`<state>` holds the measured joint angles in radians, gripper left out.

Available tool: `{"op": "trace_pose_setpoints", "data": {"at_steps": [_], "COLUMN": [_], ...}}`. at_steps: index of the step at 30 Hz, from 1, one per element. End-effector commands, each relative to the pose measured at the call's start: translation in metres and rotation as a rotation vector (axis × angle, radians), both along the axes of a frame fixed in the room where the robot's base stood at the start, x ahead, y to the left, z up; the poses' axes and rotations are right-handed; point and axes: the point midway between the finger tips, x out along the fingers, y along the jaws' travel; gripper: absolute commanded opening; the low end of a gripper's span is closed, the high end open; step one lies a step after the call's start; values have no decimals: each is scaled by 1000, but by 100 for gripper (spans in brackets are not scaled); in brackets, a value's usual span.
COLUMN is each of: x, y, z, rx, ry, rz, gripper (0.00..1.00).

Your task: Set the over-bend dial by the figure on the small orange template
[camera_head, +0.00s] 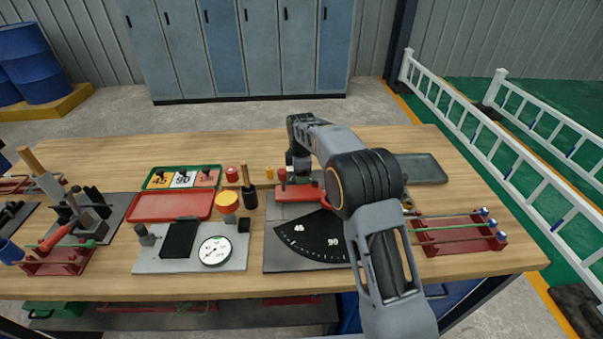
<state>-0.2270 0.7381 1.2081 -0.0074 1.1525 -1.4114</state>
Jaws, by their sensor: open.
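A green-rimmed tray (150,184) at the back left holds small templates: an orange one (160,181) reading 45, a white one (183,180) reading 90, and a reddish one (206,177) whose figure is hard to read. A round white dial (214,251) lies on a grey plate; its setting is too small to read. A black fan-shaped scale (305,238) marked 45 and 90 is on another plate, partly behind my arm. My gripper (291,174) is open above the red part behind that scale; its fingertips are small and unclear.
A red tray (170,207), a yellow-orange disc (227,199) and an upright black-and-wood tool (249,190) stand between the templates and the fan scale. A red rack with rods (458,234) is at the right. Bare wood shows at the back.

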Motion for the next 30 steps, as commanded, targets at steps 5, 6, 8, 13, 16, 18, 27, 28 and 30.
{"op": "trace_pose_setpoints", "data": {"at_steps": [5,6,8,13,16,18,27,28,30], "x": [0,0,0,0,0,0,0,0,0], "y": [0,0,0,0,-4,-2,0,0,0], "z": [0,0,0,0,0,0,1,1,2], "rx": [0,0,0,0,0,-1,-1,-1,-2], "ry": [0,0,0,0,0,0,1,1,2], "rz": [0,0,0,0,-1,-2,-93,-113,-166], "gripper": [47,43,38,21,13,13,13,13,13]}}
